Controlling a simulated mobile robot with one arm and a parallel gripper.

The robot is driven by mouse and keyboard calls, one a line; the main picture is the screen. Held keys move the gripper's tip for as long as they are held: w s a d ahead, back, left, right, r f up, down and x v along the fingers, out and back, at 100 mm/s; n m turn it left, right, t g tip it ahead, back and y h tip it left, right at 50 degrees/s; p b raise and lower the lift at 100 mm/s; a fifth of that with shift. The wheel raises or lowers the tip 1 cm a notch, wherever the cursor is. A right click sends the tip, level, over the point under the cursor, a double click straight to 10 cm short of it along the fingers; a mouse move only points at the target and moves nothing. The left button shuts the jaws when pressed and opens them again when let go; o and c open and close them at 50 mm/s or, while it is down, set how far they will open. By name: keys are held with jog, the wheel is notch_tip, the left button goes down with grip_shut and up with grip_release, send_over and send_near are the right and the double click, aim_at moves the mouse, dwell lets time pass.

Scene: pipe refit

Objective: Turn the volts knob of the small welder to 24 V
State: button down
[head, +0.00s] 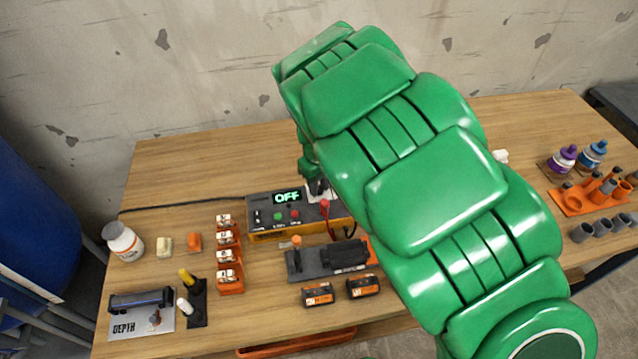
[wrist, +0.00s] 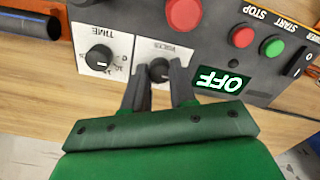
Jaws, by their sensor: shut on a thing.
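The small welder (head: 262,228) is a dark box with orange edges on the wooden workbench. Its lit display (head: 287,198) reads OFF; the display also shows upside down in the wrist view (wrist: 225,80). The volts knob (wrist: 159,70) is a small black knob on a white dial plate, below a label that appears upside down. My gripper (wrist: 164,72) is shut on the volts knob, one finger on each side. The knob's pointer and most of its scale are hidden by the fingers. In the head view my green arm hides the knob.
The time knob (wrist: 99,59) is right beside the gripper in the wrist view. A large red button (wrist: 184,14), red stop button (wrist: 242,36) and green start button (wrist: 272,47) are close by. A black cable (head: 165,207) runs left; batteries (head: 318,294) lie in front.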

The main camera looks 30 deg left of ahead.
jog(key=m, duration=0.4)
jog(key=shift+r+m, duration=0.1)
jog(key=shift+m, duration=2.1)
jog(key=c, duration=0.9)
grip_release()
jog(key=shift+r, duration=3.9)
